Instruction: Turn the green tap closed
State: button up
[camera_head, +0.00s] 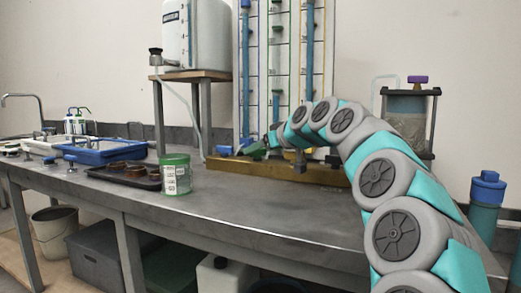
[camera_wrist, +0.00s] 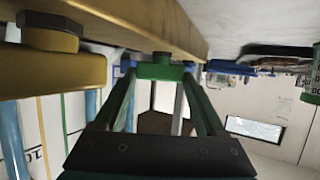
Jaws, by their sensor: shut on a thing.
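The green tap (camera_wrist: 160,71) shows in the wrist view as a green handle between my fingertips, by the edge of the wooden beam. My gripper (camera_wrist: 160,78) is shut on it, one finger on each side. In the head view the green tap (camera_head: 254,152) sits low in front of the tube board, and my gripper (camera_head: 272,141) reaches it from the right. My wrist hides part of that area. I cannot tell the handle's exact angle.
A blue tap (camera_head: 224,150) is to the left of the green one. A yellow part (camera_wrist: 50,78) is close to my gripper in the wrist view. A green-lidded jar (camera_head: 176,178) stands on the bench. The bench front (camera_head: 250,205) is clear.

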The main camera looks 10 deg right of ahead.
jog(key=c, duration=0.3)
